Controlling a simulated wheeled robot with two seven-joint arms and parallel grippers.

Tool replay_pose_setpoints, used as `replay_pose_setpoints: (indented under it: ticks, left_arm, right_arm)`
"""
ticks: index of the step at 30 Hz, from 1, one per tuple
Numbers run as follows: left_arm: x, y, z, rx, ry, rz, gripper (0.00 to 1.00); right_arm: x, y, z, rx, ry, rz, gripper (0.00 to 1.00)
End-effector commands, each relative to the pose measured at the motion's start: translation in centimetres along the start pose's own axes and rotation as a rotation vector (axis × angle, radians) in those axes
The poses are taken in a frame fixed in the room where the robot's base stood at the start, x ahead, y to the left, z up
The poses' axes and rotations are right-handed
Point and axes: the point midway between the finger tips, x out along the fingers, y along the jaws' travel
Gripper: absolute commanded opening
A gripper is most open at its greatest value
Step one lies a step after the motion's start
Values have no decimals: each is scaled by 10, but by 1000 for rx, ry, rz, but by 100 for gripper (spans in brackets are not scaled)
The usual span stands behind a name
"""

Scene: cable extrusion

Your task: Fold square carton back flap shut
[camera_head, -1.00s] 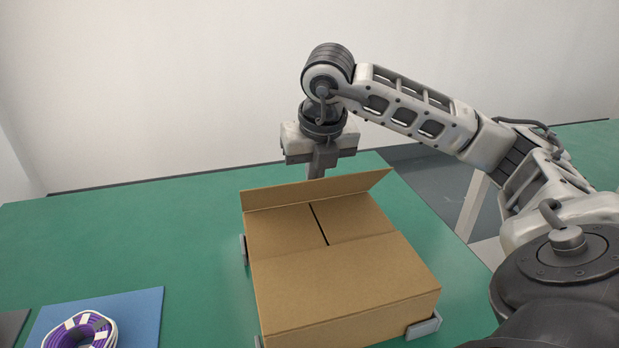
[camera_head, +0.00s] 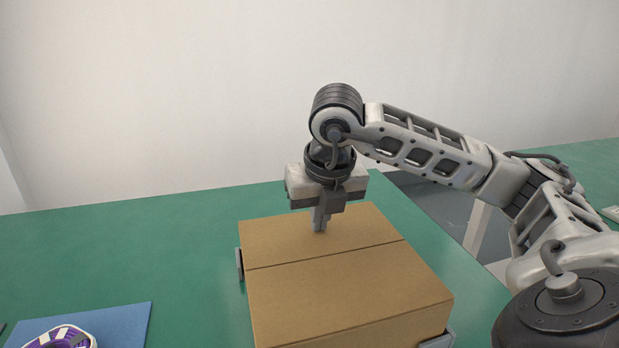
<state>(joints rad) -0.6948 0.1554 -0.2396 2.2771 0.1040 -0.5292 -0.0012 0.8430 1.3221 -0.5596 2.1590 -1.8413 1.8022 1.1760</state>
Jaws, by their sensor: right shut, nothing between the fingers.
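The square carton (camera_head: 345,297) stands on the green table at the lower middle of the head view. Its back flap (camera_head: 278,237) lies folded down flat, its edge meeting the front flap along a seam across the top. My right gripper (camera_head: 320,228) is shut and empty, pointing down with its fingertips at the back flap's top; it looks in contact, though a small gap is hard to rule out. My left gripper is not in view.
Grey corner brackets (camera_head: 240,264) sit at the carton's sides on the green table (camera_head: 130,240). A purple and white cable coil (camera_head: 62,338) lies on a blue mat (camera_head: 125,322) at lower left.

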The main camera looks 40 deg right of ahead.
Motion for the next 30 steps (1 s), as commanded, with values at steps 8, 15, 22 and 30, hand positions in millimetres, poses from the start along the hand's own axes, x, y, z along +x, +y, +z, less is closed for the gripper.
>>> replay_pose_setpoints:
  ticks: [8,15,22,30]
  left_arm:
    - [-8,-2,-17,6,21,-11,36]
    - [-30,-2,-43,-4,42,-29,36]
    - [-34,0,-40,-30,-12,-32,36]
    - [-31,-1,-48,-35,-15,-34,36]
  right_arm:
    - [-14,1,3,-2,8,-1,0]
    - [-48,1,15,-1,5,0,0]
    - [-79,1,24,-1,4,0,0]
    - [-95,0,30,-1,5,-1,0]
